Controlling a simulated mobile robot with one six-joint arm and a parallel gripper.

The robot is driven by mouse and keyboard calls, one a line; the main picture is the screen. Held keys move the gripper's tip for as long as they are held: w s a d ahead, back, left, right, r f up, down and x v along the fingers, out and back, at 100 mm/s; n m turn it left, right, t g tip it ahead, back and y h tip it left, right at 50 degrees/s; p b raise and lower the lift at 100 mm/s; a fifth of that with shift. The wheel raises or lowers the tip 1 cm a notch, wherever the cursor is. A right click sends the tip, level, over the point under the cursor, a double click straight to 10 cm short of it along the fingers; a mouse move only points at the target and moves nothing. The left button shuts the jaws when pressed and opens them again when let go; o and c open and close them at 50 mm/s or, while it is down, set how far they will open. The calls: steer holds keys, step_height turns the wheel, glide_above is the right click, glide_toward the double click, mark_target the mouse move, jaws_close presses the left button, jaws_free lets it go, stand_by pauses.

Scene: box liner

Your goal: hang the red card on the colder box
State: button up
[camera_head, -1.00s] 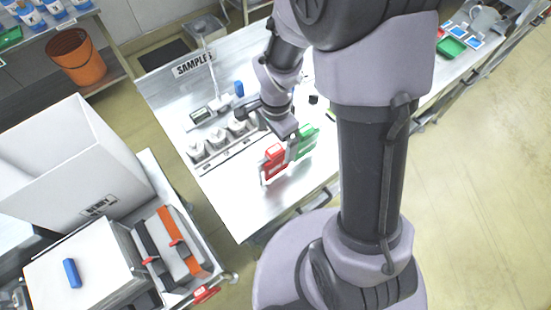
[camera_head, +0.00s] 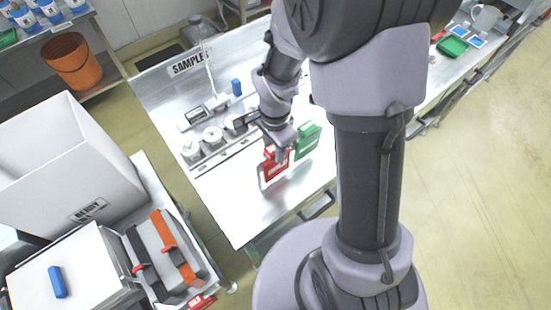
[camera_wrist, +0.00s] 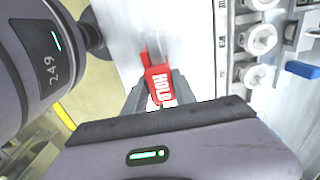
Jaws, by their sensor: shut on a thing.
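The red card (camera_head: 276,164) stands on a small holder at the front of the steel table, and the wrist view shows "HOLD" on it (camera_wrist: 160,86). My gripper (camera_head: 279,147) is down at the card's top, and its fingers are shut on the red card (camera_wrist: 157,97). A green card (camera_head: 307,141) stands just to the right in the head view. A white box (camera_head: 62,160) with a dark-lettered label stands open on the cart at the left. A second, lidded white box (camera_head: 68,272) is in front of it. Neither shows which is colder.
Several white-topped jars (camera_head: 213,137) stand in a row left of my gripper. A blue block (camera_head: 236,87) and a "SAMPLES" sign (camera_head: 188,64) are further back.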

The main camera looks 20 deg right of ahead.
steer(key=shift+c, duration=1.1)
step_height(320, 180, up, 7)
steer(key=p, duration=0.4)
steer(key=shift+f+p, duration=0.1)
steer(key=shift+p, duration=0.3)
steer(key=shift+f, duration=0.15)
